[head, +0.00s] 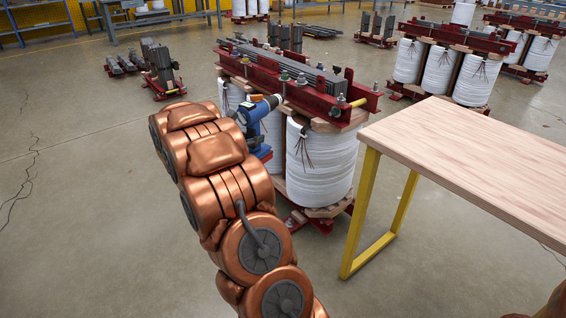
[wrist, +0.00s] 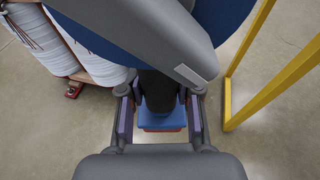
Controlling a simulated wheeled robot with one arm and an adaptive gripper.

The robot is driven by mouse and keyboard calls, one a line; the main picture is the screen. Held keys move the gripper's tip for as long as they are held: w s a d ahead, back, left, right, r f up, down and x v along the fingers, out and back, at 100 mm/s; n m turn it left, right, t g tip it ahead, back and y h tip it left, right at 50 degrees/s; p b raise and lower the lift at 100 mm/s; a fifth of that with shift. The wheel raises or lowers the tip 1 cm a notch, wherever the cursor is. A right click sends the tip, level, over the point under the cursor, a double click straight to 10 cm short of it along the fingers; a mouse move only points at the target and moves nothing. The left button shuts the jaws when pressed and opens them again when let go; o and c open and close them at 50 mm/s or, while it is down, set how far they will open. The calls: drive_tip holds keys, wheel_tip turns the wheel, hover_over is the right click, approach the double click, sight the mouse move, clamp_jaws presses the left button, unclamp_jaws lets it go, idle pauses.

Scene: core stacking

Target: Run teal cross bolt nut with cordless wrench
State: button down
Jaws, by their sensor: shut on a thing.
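The cordless wrench (head: 254,111), blue with an orange part and a dark nose, is held up at the left front of the near transformer core. Its nose points right, toward the red clamp beam. In the wrist view, my gripper (wrist: 160,108) is shut around the dark handle (wrist: 158,90) of the wrench, with the blue battery (wrist: 160,119) below. Small bolts and nuts stand along the red beam (head: 317,101). One greenish nut (head: 284,76) is near its middle; I cannot tell surely that it is the teal one. The wrench nose looks apart from it.
The near core has white coils (head: 325,165) under the beam. A wooden table (head: 480,150) with yellow legs stands close at right. Other cores (head: 440,68) stand behind.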

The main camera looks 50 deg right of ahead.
drive_tip(key=s+d+f+m+g+b, duration=0.2)
drive_tip(key=s+d+f+m+g, duration=0.1)
drive_tip(key=s+d+f, duration=0.3)
drive_tip(key=shift+s+f+g, duration=0.3)
drive_tip(key=shift+s+g, duration=0.3)
drive_tip(key=shift+s, duration=0.3)
drive_tip(key=shift+a+r+p, duration=0.1)
drive_tip(key=shift+p, duration=0.2)
drive_tip(key=shift+r+p+x, duration=0.2)
drive_tip(key=shift+x, duration=0.75)
drive_tip(key=shift+r+p+x, duration=0.2)
drive_tip(key=shift+p+x, duration=0.05)
drive_tip(key=shift+x, duration=0.7)
drive_tip(key=shift+r+p+x, duration=0.2)
drive_tip(key=shift+x, duration=0.7)
drive_tip(key=shift+f, duration=0.15)
drive_tip(key=shift+p, duration=0.9)
drive_tip(key=shift+r+p+x, duration=0.2)
drive_tip(key=shift+p+x, duration=0.2)
drive_tip(key=shift+x, duration=0.5)
drive_tip(key=shift+r+p+x, duration=0.2)
drive_tip(key=shift+p+x, duration=0.2)
drive_tip(key=shift+x, duration=0.55)
idle(0.5)
